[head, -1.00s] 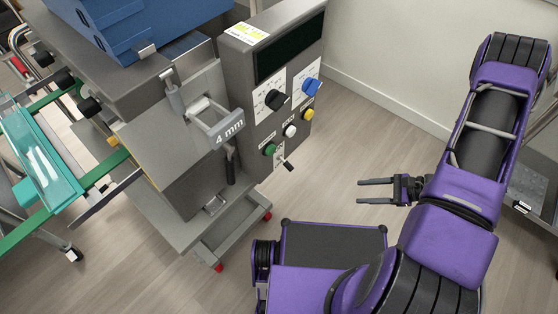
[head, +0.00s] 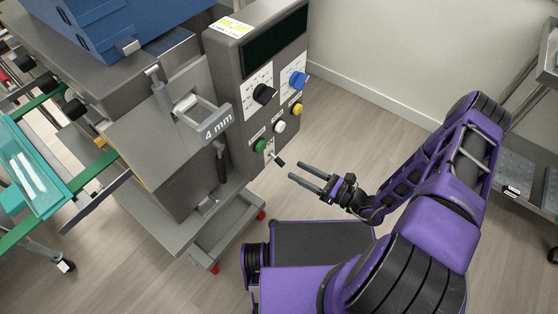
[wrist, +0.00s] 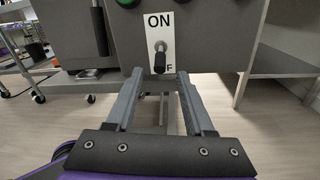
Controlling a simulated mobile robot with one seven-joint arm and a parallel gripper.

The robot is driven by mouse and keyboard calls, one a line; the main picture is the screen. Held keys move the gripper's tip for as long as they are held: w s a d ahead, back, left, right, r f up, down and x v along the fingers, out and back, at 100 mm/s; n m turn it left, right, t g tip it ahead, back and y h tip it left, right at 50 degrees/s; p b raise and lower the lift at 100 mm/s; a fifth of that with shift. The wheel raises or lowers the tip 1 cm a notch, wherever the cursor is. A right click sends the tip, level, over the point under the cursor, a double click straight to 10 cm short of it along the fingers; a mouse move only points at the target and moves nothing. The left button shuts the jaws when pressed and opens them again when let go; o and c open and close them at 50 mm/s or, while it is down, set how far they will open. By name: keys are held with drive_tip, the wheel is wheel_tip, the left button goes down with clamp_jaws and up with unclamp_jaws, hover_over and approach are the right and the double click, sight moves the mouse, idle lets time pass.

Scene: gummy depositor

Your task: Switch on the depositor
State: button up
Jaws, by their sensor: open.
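The depositor (head: 228,88) is a grey machine with a control panel on its right side. A black toggle switch (head: 279,161) sits at the panel's bottom, below the green button (head: 260,146). In the wrist view the toggle switch (wrist: 160,60) hangs down over a white plate (wrist: 153,22) marked ON at the top; the lower label is partly covered by the lever. My gripper (head: 309,174) is open and empty, its fingers pointing at the switch from the right, apart from it. In the wrist view my gripper (wrist: 160,82) has the switch ahead, between and beyond its fingertips.
The panel also carries a black knob (head: 263,94), a blue knob (head: 298,80), a white button (head: 279,127) and a yellow button (head: 296,109). A grey shelf (head: 525,170) stands at the right. Open floor lies between the panel and the wall.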

sight(279, 159)
drive_tip(key=x, duration=0.8)
drive_tip(key=shift+c, duration=0.2)
clamp_jaws()
